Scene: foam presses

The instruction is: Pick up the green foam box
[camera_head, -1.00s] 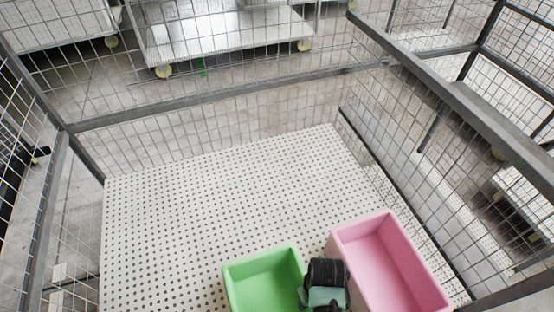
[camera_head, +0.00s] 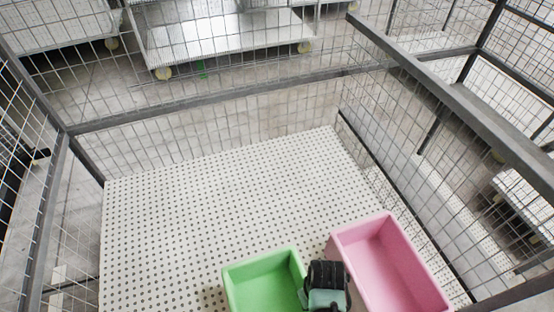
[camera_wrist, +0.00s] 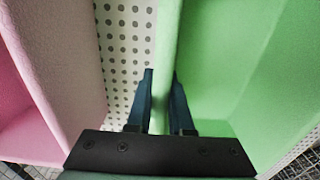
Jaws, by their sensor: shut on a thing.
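The green foam box (camera_head: 262,278) is an open-topped box at the bottom middle of the head view, on the perforated white surface. In the wrist view the green box (camera_wrist: 235,70) fills the right side, with its near wall running up the middle. My gripper (camera_wrist: 162,85) straddles that wall, one dark finger on each side, and is shut on it. In the head view my gripper (camera_head: 325,300) is at the box's right edge, its fingertips hidden. I cannot tell whether the box is clear of the surface.
A pink foam box (camera_head: 390,265) stands just right of my gripper, close by. The perforated surface (camera_head: 220,200) is bare behind and left of the boxes. Wire mesh walls with grey bars (camera_head: 220,100) enclose it. White carts (camera_head: 220,40) stand beyond the mesh.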

